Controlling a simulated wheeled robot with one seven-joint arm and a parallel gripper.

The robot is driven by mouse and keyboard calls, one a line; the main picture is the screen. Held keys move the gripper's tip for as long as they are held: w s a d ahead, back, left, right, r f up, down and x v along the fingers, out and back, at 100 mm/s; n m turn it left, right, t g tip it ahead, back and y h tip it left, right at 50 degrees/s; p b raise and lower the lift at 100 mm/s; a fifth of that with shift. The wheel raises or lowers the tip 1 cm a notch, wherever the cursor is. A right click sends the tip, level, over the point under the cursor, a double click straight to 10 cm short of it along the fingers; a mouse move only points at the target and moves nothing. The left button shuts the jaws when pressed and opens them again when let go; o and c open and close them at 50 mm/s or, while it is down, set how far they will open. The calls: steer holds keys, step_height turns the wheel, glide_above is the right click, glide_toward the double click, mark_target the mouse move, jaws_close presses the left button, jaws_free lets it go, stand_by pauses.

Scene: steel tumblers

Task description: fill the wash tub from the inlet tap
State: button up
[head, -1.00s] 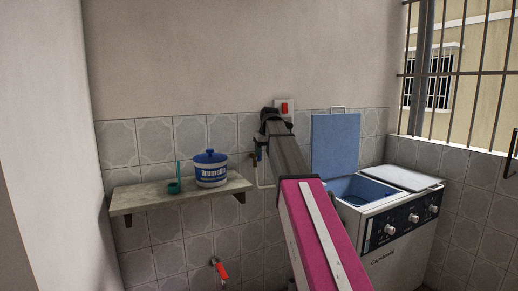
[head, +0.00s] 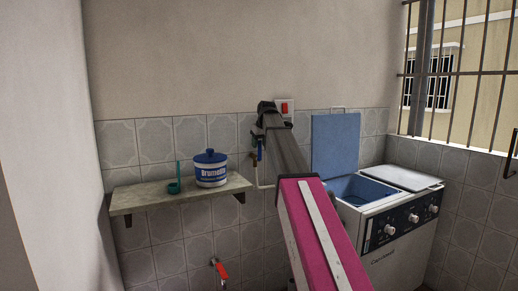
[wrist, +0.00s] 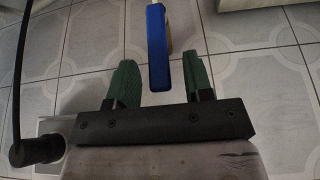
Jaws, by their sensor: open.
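The blue tap handle (wrist: 157,50) shows in the wrist view between the two green fingers of my gripper (wrist: 158,62). The fingers are open, with a visible gap on each side of the handle. In the head view the handle (head: 260,151) hangs just below the dark end of my arm by the tiled wall; my arm hides much of the tap. The wash tub (head: 366,188) is the blue-lined opening in the white machine to the right, its blue lid (head: 336,143) raised. The inside bottom of the tub is hidden.
A second tap with a red handle (head: 221,270) sits low on the wall. A shelf (head: 150,200) at left holds a blue-and-white tub (head: 210,172) and a teal item (head: 174,186). A red switch (head: 285,107) is behind my arm. Window bars are at right.

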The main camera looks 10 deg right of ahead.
steer(key=shift+x, duration=1.25)
jaws_close()
steer(key=shift+s+a+f+t+h, duration=0.1)
steer(key=shift+s+a+t+h, duration=0.1)
steer(key=shift+a+h, duration=0.25)
steer(key=shift+s+a+t+h, duration=0.1)
steer(key=shift+a+t+h, duration=0.15)
steer(key=shift+h, duration=0.3)
steer(key=shift+s+a+f+n+t+h, duration=0.1)
steer(key=shift+a+n+t+h, duration=0.2)
steer(key=shift+h, duration=0.4)
steer(key=shift+s+a+f+n+t+h, duration=0.1)
steer(key=shift+a+f+n+t+h, duration=0.2)
steer(key=shift+h, duration=0.4)
steer(key=shift+r+g, duration=0.15)
steer(key=shift+g, duration=0.1)
jaws_free()
steer(key=shift+a+r, duration=0.1)
